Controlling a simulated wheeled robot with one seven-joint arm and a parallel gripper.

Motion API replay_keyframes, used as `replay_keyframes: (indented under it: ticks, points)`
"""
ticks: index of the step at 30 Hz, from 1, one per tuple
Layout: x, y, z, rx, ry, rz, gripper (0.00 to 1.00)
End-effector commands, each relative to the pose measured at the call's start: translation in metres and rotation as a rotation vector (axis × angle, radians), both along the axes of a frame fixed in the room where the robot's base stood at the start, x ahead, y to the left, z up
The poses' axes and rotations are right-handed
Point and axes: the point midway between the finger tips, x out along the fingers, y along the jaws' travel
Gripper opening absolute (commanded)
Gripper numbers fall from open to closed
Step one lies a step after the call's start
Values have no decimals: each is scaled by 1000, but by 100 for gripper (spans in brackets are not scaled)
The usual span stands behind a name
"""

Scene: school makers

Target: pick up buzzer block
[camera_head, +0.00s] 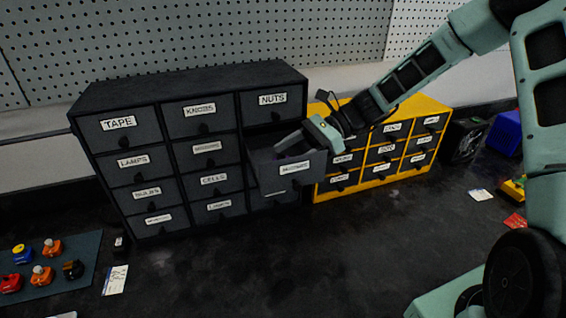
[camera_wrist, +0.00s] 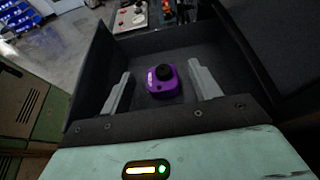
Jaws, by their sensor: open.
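The buzzer block appears to be the purple block with a black round top (camera_wrist: 164,79) in the wrist view. It sits on the floor of an open dark drawer (camera_wrist: 108,62). My gripper (camera_wrist: 162,82) is open, with one grey finger on each side of the block and visible gaps to both. In the head view my gripper (camera_head: 288,145) reaches into the pulled-out drawer (camera_head: 294,172) below the one labelled NUTS.
The dark cabinet (camera_head: 195,128) has several closed labelled drawers. A yellow cabinet (camera_head: 437,113) stands to its right, beneath my arm. A mat (camera_head: 78,268) with several coloured blocks lies at the left. A white card (camera_head: 115,280) lies on the dark bench, whose front middle is clear.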

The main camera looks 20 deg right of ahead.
Motion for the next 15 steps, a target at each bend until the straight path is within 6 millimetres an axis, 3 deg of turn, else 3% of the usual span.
replay_keyframes:
  ticks: [3, 9, 15]
  points:
    - [0, 0, 0, 0, 0, 0, 62]
    - [0, 0, 0, 0, 0, 0, 14]
    - [0, 0, 0, 0, 0, 0, 14]
